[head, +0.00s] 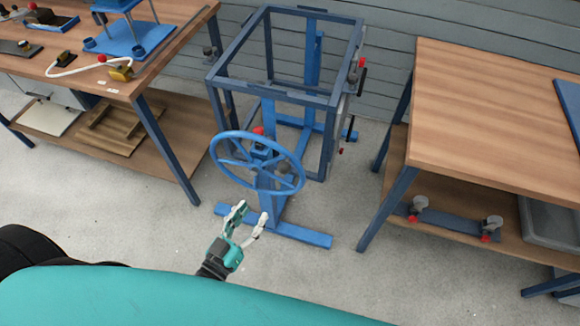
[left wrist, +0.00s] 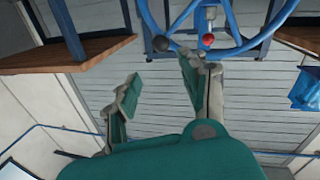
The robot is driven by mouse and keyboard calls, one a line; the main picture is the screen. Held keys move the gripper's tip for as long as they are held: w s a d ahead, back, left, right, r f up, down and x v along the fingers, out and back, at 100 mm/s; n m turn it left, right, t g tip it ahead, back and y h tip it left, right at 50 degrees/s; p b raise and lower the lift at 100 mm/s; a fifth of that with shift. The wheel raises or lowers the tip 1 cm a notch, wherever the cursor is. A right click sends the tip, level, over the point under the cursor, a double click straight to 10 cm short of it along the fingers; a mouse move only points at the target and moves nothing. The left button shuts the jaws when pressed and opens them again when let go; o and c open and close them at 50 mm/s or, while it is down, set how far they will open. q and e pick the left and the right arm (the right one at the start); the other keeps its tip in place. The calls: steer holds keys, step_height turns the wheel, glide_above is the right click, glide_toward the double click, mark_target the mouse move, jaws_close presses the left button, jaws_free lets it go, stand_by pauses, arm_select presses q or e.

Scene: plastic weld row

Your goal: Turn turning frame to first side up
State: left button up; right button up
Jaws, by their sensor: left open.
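The turning frame (head: 285,95) is an open blue box frame on a blue floor stand, in the middle of the head view. A blue handwheel (head: 216,150) with spokes faces me at its front, with a red knob (head: 258,131) behind its upper rim. The wheel also shows at the top of the left wrist view (left wrist: 259,47), with a red knob (left wrist: 207,40) and a dark round knob (left wrist: 161,43). My left gripper (head: 253,212) is open and empty, just below the wheel's lower rim and apart from it. My right gripper is out of view.
A wooden workbench (head: 175,45) with blue parts stands at the left. Another wooden table (head: 490,110) stands at the right, with a grey bin (head: 550,222) on its lower shelf. The stand's foot (head: 305,236) lies across the floor.

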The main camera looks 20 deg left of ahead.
mark_target(284, 168)
arm_select(q)
steer(key=x, duration=1.6)
steer(key=shift+w+d+f, duration=0.1)
steer(key=shift+w, duration=0.15)
steer(key=shift+c, duration=0.2)
jaws_close()
steer(key=shift+f, duration=0.1)
